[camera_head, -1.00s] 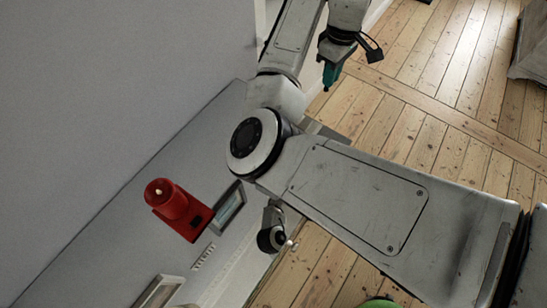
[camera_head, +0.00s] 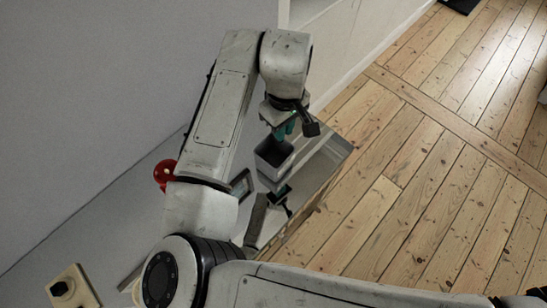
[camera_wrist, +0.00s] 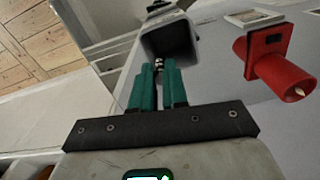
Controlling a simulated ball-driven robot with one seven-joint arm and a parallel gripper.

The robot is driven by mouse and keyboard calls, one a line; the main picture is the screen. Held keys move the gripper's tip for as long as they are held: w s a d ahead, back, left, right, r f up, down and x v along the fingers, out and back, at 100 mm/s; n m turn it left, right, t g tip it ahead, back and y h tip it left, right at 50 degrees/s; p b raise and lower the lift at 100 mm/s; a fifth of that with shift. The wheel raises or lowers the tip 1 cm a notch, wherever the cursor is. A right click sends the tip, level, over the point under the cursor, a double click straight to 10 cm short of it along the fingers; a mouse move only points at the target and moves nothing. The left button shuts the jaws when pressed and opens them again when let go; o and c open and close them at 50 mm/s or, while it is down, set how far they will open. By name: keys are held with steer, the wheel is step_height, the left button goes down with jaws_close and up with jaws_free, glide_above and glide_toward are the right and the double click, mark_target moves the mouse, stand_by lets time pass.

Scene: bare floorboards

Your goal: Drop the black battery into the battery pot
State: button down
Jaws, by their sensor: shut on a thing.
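My gripper (camera_head: 284,129) has teal fingers and hangs over the grey shelf, pointing at the pot. In the wrist view its fingertips (camera_wrist: 158,70) are close together on a small dark battery (camera_wrist: 158,64) with a pale metal part. Most of the battery is hidden between the fingers, and I cannot make it out in the head view. The battery pot, a grey open box with a dark inside (camera_head: 268,158), stands on the shelf just below the gripper. In the wrist view the pot (camera_wrist: 191,36) opens just beyond the fingertips.
A red siren-like object (camera_wrist: 275,66) lies right of the pot in the wrist view. It is mostly behind my arm in the head view (camera_head: 162,174). A small framed panel (camera_head: 241,187) and a dark object (camera_head: 282,194) are nearby. Floorboards right of the shelf are clear.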

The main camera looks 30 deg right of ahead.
steer(key=shift+f+b, duration=2.65)
steer(key=shift+f, duration=0.1)
steer(key=c, duration=1.1)
jaws_free()
step_height(320, 180, up, 11)
steer(key=shift+f+b, duration=0.1)
steer(key=shift+b, duration=0.2)
